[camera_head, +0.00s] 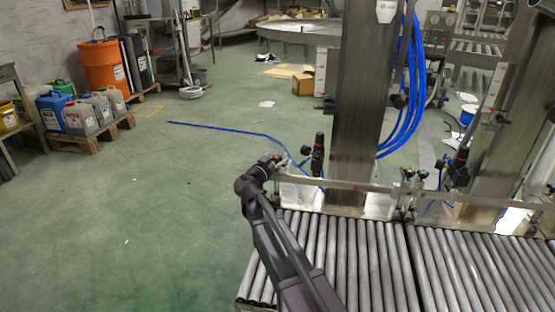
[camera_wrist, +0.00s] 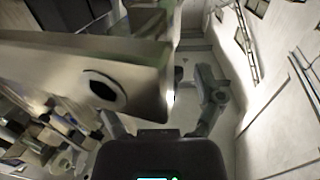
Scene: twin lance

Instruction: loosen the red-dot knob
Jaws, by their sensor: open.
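My arm reaches in from the bottom of the head view, and my gripper (camera_head: 279,163) is at the left end of the metal rail. A black valve fitting (camera_head: 318,153) stands upright just right of it, with a small reddish mark near its top. A second dark fitting with a red mark (camera_head: 460,158) stands farther right. I cannot tell which carries the red-dot knob. In the wrist view my gripper (camera_wrist: 166,112) has its fingers spread, with no object visibly held between them. A pale metal bar with a dark hole (camera_wrist: 104,86) covers the left finger's upper side. No red dot shows there.
The metal rail (camera_head: 370,187) runs along the back of the roller conveyor (camera_head: 350,255). A steel column (camera_head: 360,100) with blue hoses (camera_head: 404,90) rises behind the rail. A blue hose lies on the floor to the left, where the green floor (camera_head: 130,210) is mostly clear.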

